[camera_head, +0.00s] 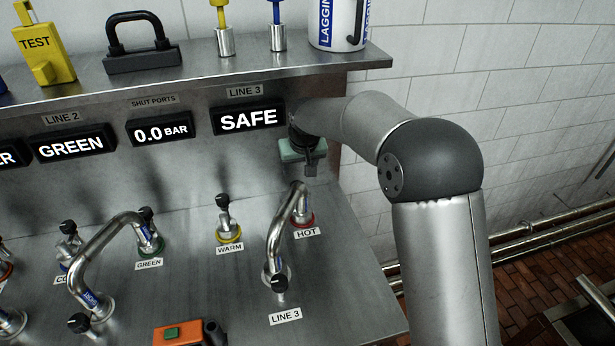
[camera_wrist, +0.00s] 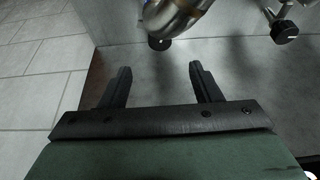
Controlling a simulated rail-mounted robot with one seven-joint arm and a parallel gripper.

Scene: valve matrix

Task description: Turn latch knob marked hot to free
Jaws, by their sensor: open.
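The HOT label (camera_head: 306,233) lies below a port with a red ring (camera_head: 305,221) at the right end of the panel. A bent steel pipe (camera_head: 276,235) runs from this port to the LINE 3 port; its elbow also shows in the wrist view (camera_wrist: 174,16). A black knob (camera_wrist: 158,43) shows under that elbow, partly covered, and appears to be the hot latch knob. I cannot make it out clearly in the head view. My gripper (camera_wrist: 160,78) is open and empty, with the knob beyond its fingertips, apart from them. In the head view my gripper (camera_head: 310,170) is behind the pipe.
The WARM port with a yellow ring (camera_head: 229,236) and black knob stands left of HOT. Another bent pipe (camera_head: 105,240) stands farther left. The display above reads SAFE (camera_head: 249,118).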

